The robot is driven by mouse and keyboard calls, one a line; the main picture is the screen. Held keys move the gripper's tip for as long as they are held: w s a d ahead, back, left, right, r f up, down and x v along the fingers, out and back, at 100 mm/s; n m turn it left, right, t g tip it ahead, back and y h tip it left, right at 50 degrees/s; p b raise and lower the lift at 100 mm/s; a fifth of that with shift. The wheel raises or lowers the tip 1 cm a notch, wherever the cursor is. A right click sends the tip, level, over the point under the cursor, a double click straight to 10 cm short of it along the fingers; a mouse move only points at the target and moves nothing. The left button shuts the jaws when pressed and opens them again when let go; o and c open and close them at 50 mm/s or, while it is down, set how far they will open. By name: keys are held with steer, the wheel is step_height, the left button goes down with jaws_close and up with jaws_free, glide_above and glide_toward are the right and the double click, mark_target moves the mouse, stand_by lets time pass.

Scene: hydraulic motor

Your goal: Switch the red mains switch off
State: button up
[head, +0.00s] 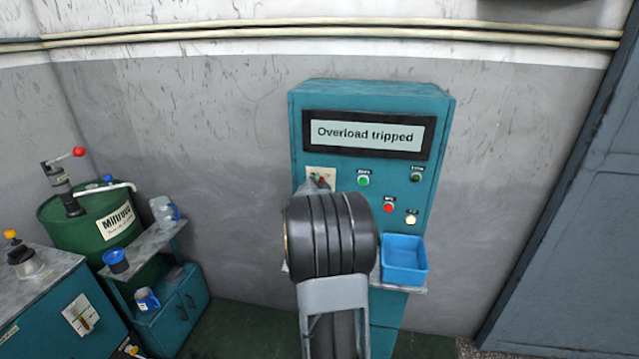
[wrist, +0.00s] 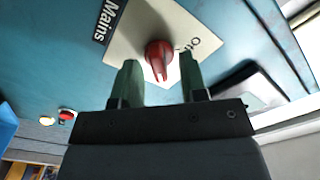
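The red mains switch (wrist: 159,57) is a rotary knob on a cream plate (wrist: 128,47) labelled "Mains" in the wrist view. Part of an "O" label shows at the plate's right. My gripper (wrist: 159,82) is open, its two green fingers on either side of the knob's lower part. I cannot tell whether they touch it. In the head view the cream plate (head: 314,174) is on the left of the teal control cabinet (head: 300,120), and my arm partly hides the switch area. The cabinet display (head: 367,134) reads "Overload tripped".
A green button (head: 363,181), a red button (head: 388,208) and a lit yellowish button (head: 411,219) are on the cabinet front. A blue bin (head: 404,260) sits on a ledge to the right of my arm. A green drum (head: 90,225) and a small shelf stand at the left.

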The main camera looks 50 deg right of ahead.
steer(key=shift+w+d, duration=0.1)
steer(key=shift+d, duration=0.1)
steer(key=shift+c, duration=0.3)
steer(key=c, duration=0.6)
steer(key=shift+o, duration=0.2)
steer(key=shift+f, duration=0.1)
steer(key=n, duration=1.7)
steer(key=shift+w+a+f+n, duration=0.1)
steer(key=shift+w+a+n, duration=0.1)
steer(key=shift+w+n, duration=0.1)
steer(key=shift+n, duration=0.3)
